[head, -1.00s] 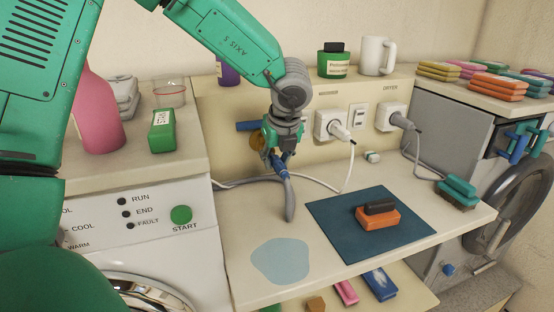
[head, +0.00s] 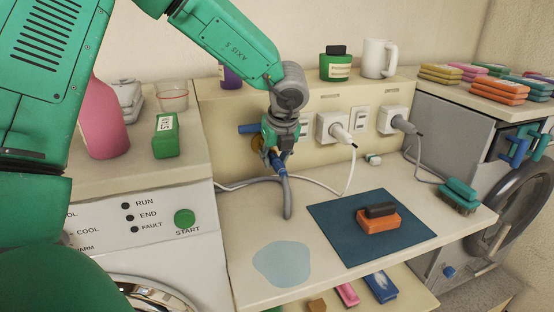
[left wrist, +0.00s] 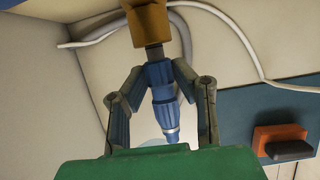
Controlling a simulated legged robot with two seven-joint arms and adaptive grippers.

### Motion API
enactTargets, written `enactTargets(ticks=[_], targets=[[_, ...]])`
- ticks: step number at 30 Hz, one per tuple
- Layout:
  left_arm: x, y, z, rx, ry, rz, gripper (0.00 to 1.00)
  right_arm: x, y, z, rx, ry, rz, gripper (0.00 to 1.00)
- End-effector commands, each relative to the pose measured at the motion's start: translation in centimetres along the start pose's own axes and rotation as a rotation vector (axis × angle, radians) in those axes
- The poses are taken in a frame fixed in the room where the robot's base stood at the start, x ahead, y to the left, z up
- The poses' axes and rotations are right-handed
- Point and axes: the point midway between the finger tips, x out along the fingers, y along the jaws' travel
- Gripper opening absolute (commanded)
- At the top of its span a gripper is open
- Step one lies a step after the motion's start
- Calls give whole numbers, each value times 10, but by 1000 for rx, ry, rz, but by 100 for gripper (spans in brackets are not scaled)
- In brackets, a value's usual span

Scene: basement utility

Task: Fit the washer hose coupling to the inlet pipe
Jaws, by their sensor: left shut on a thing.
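My left gripper (head: 277,152) is shut on the blue hose coupling (head: 279,166), in front of the back panel. The grey hose (head: 287,200) hangs from the coupling to the counter. The inlet pipe is blue (head: 249,128) with a brass end (head: 257,142), partly hidden behind my gripper. In the left wrist view my fingers (left wrist: 160,80) hold the blue coupling (left wrist: 160,92) from both sides. My right gripper is not in view.
Two plugs with cords (head: 340,133) sit in the panel to the right. A dark blue mat (head: 340,235) bears an orange and black block (head: 378,220). A pale blue patch (head: 280,264) lies on the counter. A green box (head: 166,137) stands at left.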

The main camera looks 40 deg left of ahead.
Motion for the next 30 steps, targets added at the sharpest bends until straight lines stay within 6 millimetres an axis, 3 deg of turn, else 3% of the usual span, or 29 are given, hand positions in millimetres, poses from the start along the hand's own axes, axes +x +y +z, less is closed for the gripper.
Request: enactTargets(ticks=[11, 12, 14, 25, 30], targets=[[4, 0, 11, 0, 1, 0, 0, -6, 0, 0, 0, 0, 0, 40], [4, 0, 11, 0, 0, 0, 26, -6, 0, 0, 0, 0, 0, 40], [4, 0, 11, 0, 0, 0, 47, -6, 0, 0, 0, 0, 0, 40], [2, 0, 11, 0, 0, 0, 47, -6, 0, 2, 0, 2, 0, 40], [-22, -1, 12, 0, -2, -3, 47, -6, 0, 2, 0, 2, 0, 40]])
